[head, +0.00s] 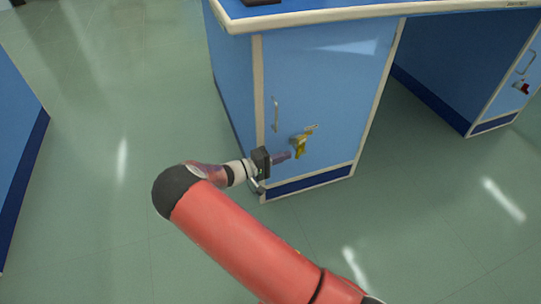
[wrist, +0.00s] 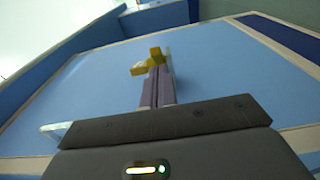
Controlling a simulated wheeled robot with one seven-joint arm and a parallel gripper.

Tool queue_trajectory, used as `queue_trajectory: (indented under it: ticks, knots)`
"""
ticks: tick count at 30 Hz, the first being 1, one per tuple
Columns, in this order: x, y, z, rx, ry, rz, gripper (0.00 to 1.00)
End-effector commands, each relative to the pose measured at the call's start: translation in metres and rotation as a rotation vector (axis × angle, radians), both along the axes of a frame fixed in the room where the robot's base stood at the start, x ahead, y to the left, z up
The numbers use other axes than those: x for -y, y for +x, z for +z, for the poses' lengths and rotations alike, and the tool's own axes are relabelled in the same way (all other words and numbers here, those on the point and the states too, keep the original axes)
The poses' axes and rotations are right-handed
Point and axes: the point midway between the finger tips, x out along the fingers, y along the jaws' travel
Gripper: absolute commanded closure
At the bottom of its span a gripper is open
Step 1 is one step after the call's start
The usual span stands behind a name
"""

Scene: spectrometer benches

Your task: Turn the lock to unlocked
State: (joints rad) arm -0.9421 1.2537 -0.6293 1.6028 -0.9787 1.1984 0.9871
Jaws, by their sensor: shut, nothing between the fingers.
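The yellow lock (head: 299,146) is on the blue cabinet door (head: 335,85), right of and below the door handle in the head view. A paler piece extends from its top to the right. My gripper (head: 289,155) is shut and empty, with its tips close to the lock's left side in the head view. In the wrist view, the shut fingers (wrist: 157,72) end at the lock (wrist: 148,63), which shows as two yellow parts at an angle. I cannot tell whether the tips touch it. The fingers hide part of the lock there.
A thin upright handle (head: 275,114) is on the door, up and left of the lock. The bench top (head: 320,12) overhangs the cabinet. Another cabinet with a red item (head: 522,87) stands at the right. Green floor (head: 90,120) is clear at the left.

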Motion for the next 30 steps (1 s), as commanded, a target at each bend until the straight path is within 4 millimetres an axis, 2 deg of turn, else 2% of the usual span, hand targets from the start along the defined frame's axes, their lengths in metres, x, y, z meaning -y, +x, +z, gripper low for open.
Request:
queue_trajectory:
  ticks: [5,30]
  knots:
    - [0.0064,-0.0033,0.0000,-0.001,0.002,0.000,1.00]
    - [0.0087,-0.0065,0.0005,0.000,0.000,0.057,1.00]
